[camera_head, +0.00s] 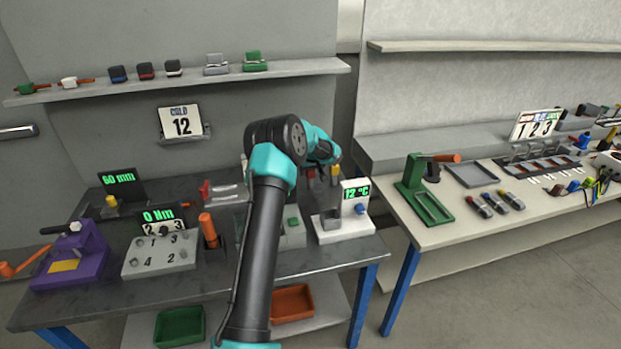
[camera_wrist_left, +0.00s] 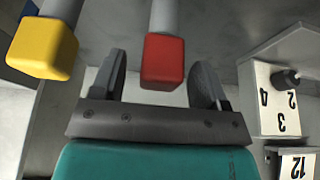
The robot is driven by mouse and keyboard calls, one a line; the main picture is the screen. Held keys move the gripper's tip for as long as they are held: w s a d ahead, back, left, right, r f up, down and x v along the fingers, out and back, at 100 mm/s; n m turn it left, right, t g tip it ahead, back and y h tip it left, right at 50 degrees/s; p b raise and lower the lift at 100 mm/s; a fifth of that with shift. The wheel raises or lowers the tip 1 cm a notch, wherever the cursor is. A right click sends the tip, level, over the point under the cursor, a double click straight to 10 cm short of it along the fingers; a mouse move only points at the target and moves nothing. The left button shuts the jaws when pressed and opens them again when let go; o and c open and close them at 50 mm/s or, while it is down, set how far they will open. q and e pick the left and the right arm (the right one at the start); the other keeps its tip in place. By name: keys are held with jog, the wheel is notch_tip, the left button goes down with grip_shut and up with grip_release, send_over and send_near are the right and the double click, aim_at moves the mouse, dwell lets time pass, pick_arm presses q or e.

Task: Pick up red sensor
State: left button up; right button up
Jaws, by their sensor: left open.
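The red sensor (camera_wrist_left: 163,62) is a red block on the end of a grey cylinder. In the left wrist view it shows between the two fingers of my left gripper (camera_wrist_left: 158,72), which is open. In the head view small red (camera_head: 311,173) and yellow (camera_head: 334,171) pieces show just below my left wrist, partly hidden by my arm. The left fingers are hidden there. My right gripper is not in view.
A white unit with a 12 °C display (camera_head: 356,193) stands at the table's right end. A torque unit with a numbered plate (camera_head: 160,252) and a purple press (camera_head: 75,262) stand left. A shelf (camera_head: 180,83) runs behind. A second table (camera_head: 480,232) is at right.

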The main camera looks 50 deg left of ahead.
pick_arm(q)
jog(key=shift+c, duration=0.3)
jog(key=c, duration=1)
jog(key=shift+o, duration=0.2)
jog(key=shift+r, duration=1.85)
jog(key=s+d+r, duration=0.1)
jog(key=s+d, duration=0.9)
jog(key=d, duration=0.2)
jog(key=shift+s+r, duration=0.15)
jog(key=shift+s, duration=0.15)
